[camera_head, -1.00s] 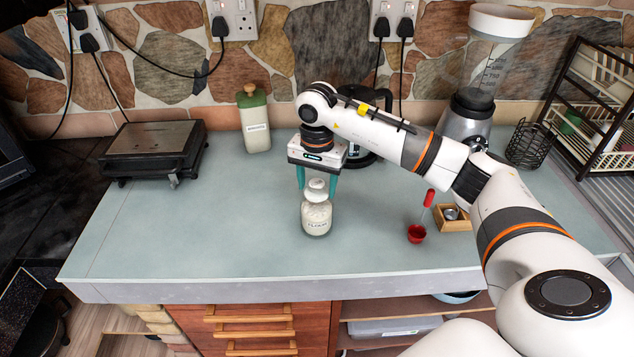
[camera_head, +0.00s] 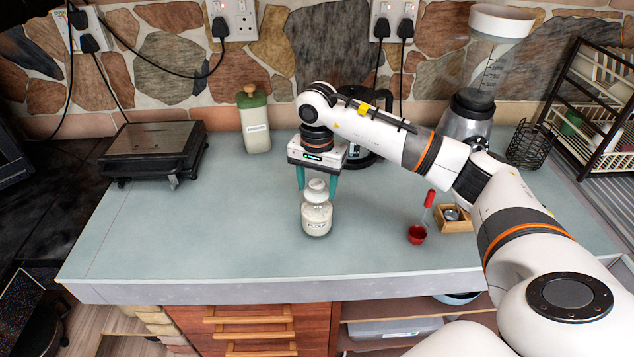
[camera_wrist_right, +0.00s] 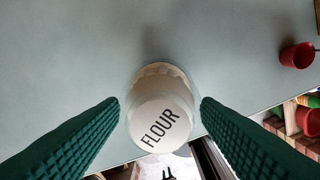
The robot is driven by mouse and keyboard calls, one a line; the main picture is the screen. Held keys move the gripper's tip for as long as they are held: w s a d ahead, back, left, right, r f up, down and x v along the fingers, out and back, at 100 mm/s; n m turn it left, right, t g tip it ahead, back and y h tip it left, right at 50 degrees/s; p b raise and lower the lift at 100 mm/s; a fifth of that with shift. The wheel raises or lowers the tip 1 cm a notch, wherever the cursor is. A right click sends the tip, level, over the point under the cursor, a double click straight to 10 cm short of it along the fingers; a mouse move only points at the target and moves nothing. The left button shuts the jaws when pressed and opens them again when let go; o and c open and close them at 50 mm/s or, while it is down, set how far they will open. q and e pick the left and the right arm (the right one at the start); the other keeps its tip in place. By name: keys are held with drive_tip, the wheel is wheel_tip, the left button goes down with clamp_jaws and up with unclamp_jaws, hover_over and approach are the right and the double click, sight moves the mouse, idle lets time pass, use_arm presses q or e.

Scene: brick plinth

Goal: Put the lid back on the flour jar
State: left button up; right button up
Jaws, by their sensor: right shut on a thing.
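The flour jar (camera_head: 317,222) is a clear glass jar with pale contents and a FLOUR label, standing upright near the counter's front middle. The white lid (camera_head: 317,186) is right above its mouth; I cannot tell whether it is seated or just over it. In the right wrist view a pale disc marked FLOUR (camera_wrist_right: 160,124) lies between the fingers and hides most of what is below. My right gripper (camera_head: 317,184), with green fingers, is shut on the lid from both sides, pointing down. My left gripper is not in view.
A green-lidded canister (camera_head: 255,125) and a scale (camera_head: 155,148) stand behind left. A blender (camera_head: 468,118) and dish rack (camera_head: 590,105) are behind right. The counter left of the jar is clear.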

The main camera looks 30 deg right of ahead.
drive_tip(key=shift+f+b, duration=0.2)
drive_tip(key=shift+b, duration=0.3)
idle(0.8)
drive_tip(key=o, duration=1.4)
drive_tip(key=shift+o, duration=0.2)
drive_tip(key=shift+r, duration=0.1)
drive_tip(key=shift+r+p, duration=2.05)
drive_tip(key=shift+r, duration=1.4)
clamp_jaws()
